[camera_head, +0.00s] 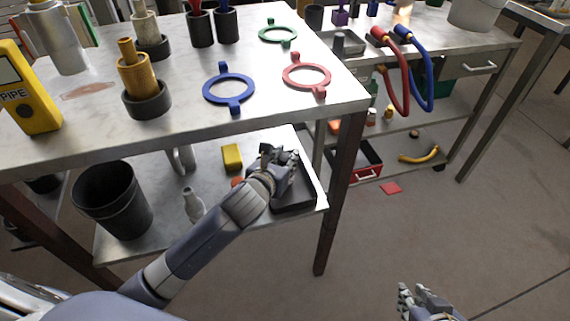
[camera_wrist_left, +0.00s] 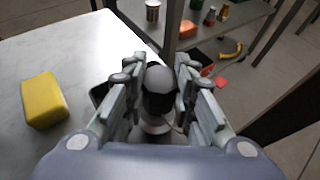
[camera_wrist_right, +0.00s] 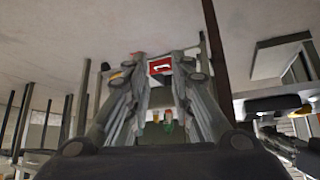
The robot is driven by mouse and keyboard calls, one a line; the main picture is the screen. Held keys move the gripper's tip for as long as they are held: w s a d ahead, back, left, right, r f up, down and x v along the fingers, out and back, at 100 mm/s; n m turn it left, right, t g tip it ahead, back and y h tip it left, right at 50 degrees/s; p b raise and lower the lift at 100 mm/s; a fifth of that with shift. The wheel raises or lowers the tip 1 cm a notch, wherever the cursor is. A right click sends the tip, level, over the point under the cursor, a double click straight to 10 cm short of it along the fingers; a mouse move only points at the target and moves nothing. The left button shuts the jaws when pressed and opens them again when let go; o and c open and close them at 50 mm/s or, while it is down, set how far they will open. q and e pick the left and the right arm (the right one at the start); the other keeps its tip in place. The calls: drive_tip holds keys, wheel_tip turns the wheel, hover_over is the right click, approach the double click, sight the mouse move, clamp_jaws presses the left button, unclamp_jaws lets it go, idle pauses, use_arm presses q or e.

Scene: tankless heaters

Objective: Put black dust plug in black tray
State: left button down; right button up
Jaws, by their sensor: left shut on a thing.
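My left gripper (camera_head: 281,160) is over the lower shelf, at the black tray (camera_head: 297,199). In the left wrist view its fingers (camera_wrist_left: 160,68) are shut on the black dust plug (camera_wrist_left: 158,102), which shows as a dark round piece with a grey top. The arm and gripper cover part of the tray in the head view, and I cannot tell whether the plug touches the tray. My right gripper (camera_head: 424,298) is open and empty, low over the floor at the bottom right; its spread fingers also show in the right wrist view (camera_wrist_right: 160,62).
The tabletop edge overhangs the lower shelf (camera_head: 150,240), and a table leg (camera_head: 338,195) stands right of the tray. A yellow block (camera_head: 232,157), a pale bottle (camera_head: 193,203) and a black bin (camera_head: 113,200) are to the left.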

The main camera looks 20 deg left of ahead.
use_arm(q)
drive_tip(key=shift+f, duration=0.6)
use_arm(e)
drive_tip(key=shift+t+y, duration=0.3)
drive_tip(key=shift+t, duration=0.6)
drive_tip(key=w+r, duration=0.1)
drive_tip(key=w+a+r, duration=0.1)
drive_tip(key=w, duration=0.1)
drive_tip(key=shift+w+a+r, duration=0.1)
drive_tip(key=shift+r, duration=0.05)
use_arm(q)
drive_tip(key=c, duration=1.3)
unclamp_jaws()
drive_tip(key=shift+f, duration=0.15)
